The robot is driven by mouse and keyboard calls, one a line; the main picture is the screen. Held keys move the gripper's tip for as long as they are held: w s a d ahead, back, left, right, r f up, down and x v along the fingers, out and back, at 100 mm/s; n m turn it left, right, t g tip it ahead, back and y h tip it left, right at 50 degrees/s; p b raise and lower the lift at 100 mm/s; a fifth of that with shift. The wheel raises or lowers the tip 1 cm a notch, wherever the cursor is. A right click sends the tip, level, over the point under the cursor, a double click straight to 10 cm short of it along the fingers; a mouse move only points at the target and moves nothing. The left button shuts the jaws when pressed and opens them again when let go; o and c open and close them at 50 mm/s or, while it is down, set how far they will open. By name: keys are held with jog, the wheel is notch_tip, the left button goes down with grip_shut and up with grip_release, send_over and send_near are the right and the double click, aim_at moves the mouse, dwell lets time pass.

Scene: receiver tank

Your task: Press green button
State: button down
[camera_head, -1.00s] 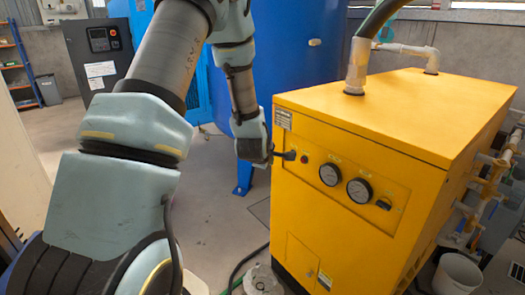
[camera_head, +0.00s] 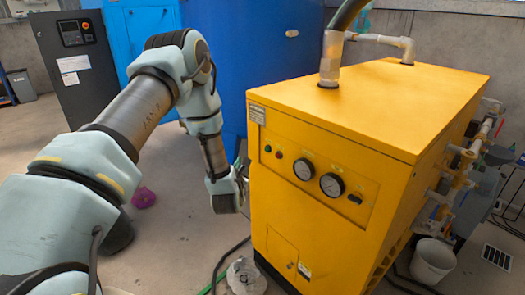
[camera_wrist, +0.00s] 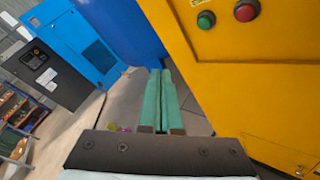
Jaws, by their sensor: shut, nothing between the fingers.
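The green button (camera_head: 267,148) is on the upper left of the front panel of the yellow machine (camera_head: 290,222), just left of a red button (camera_head: 278,154). In the wrist view the green button (camera_wrist: 206,19) is at the top, with the red button (camera_wrist: 246,10) to its right. My gripper (camera_head: 243,178) is left of the machine's front edge and lower than the button, partly hidden behind my wrist. In the wrist view its two green fingers (camera_wrist: 161,75) are shut together and empty, pointing past the machine toward the floor, apart from the button.
Two gauges (camera_head: 318,178) and a dark switch (camera_head: 355,199) are on the same panel. A blue tank (camera_head: 262,45) stands behind the machine, and a dark cabinet (camera_head: 75,65) at the back left. A white bucket (camera_head: 432,262) is at the right. Floor at left is largely open.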

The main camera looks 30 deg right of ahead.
aim_at(267, 150)
jog(key=w+d+b, duration=0.1)
jog(key=d, duration=0.7)
jog(key=shift+w+d, duration=0.3)
jog(key=shift+d, duration=0.1)
jog(key=shift+d+b, duration=0.15)
jog(key=shift+b, duration=0.45)
dwell(1.4)
jog(key=shift+w+d, duration=0.1)
jog(key=shift+d, duration=0.15)
